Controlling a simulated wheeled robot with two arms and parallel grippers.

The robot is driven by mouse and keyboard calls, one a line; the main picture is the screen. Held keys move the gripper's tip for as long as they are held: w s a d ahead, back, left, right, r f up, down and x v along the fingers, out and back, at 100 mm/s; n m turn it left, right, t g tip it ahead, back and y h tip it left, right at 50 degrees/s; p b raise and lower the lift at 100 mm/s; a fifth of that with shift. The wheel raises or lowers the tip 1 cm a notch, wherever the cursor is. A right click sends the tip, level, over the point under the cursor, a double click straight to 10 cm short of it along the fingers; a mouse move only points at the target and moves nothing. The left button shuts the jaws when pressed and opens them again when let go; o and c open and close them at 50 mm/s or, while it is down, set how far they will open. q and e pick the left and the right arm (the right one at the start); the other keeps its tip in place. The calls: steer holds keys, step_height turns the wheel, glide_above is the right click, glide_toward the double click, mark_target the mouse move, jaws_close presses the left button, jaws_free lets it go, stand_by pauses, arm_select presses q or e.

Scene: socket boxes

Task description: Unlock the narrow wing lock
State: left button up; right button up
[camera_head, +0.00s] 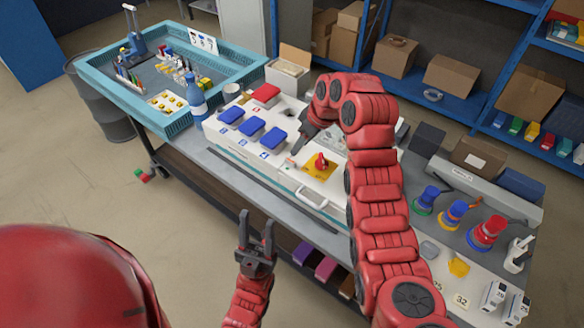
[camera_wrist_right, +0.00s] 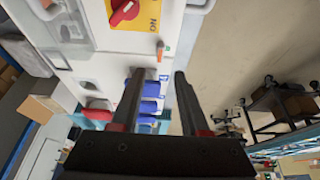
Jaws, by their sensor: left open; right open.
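A red rotary knob (camera_head: 321,160) sits on a yellow plate (camera_head: 318,172) on the white box (camera_head: 280,165); the knob also shows at the top of the right wrist view (camera_wrist_right: 125,11). I cannot tell whether this knob is the narrow wing lock, and I pick out no other wing lock clearly. My right gripper (camera_head: 298,147) is over the white box, left of and behind the knob. In the right wrist view its fingers (camera_wrist_right: 159,73) are apart with nothing held. My left gripper (camera_head: 256,220) is open and empty in front of the table, fingers pointing up.
A bottle (camera_head: 195,100) and a teal crate (camera_head: 172,124) are at left.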

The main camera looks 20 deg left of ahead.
mark_target(291, 160)
steer(key=p+x, duration=0.3)
steer(key=x, duration=0.3)
steer(key=shift+a+f+p, duration=0.1)
steer(key=shift+f+p, duration=0.1)
steer(key=shift+p, duration=0.1)
steer(key=shift+x, duration=1.2)
jaws_close()
